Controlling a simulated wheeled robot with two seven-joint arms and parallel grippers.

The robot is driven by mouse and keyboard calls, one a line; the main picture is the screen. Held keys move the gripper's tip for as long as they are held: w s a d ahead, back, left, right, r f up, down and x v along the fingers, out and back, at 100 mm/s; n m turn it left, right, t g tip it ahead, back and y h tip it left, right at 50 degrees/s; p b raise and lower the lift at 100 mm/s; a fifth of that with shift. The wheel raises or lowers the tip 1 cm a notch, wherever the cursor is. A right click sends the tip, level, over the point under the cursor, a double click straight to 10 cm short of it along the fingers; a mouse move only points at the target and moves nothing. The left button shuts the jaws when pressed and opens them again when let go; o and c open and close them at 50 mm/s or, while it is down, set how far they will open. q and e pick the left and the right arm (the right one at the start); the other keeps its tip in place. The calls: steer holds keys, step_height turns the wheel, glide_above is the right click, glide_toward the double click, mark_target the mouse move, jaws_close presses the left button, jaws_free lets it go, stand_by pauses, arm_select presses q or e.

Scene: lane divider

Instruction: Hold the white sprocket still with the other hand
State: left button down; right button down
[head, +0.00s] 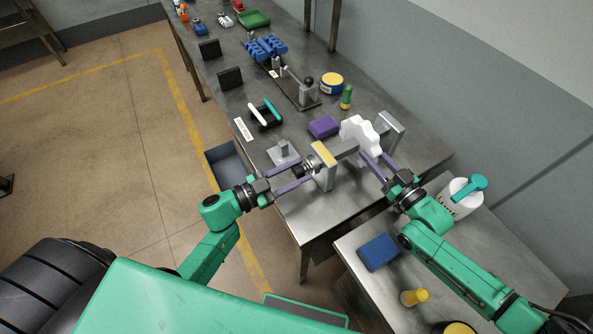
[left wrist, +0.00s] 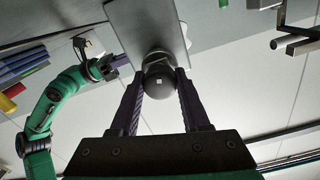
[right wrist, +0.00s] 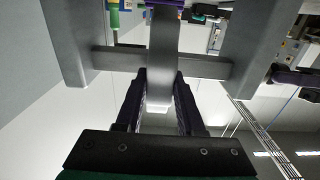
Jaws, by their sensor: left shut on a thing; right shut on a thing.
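The white sprocket (head: 360,133) sits on a grey shaft between two uprights of a metal stand. My right gripper (head: 376,163) is shut on the sprocket's near edge. In the right wrist view the sprocket (right wrist: 162,45) stands edge-on between the fingers, with the shaft (right wrist: 115,60) crossing behind it. My left gripper (head: 311,167) is shut on a dark round knob at the shaft's left end, outside the yellow-topped upright (head: 325,168). In the left wrist view the knob (left wrist: 158,80) lies between the fingers, in front of the upright's flat plate (left wrist: 148,28).
A purple block (head: 323,126) lies behind the stand. A grey bin (head: 226,165) is beside the bench's left edge. A blue block (head: 378,251), a yellow-topped piece (head: 414,297) and a white tub (head: 456,201) are on the right-hand table. Tools and parts fill the far bench.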

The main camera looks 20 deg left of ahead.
arm_select(q)
steer(key=m, duration=1.1)
steer(key=shift+s+d, duration=0.1)
steer(key=shift+f+m, duration=0.1)
steer(key=shift+m, duration=1.8)
steer(key=shift+c, duration=1.9)
jaws_free()
steer(key=v, duration=1.2)
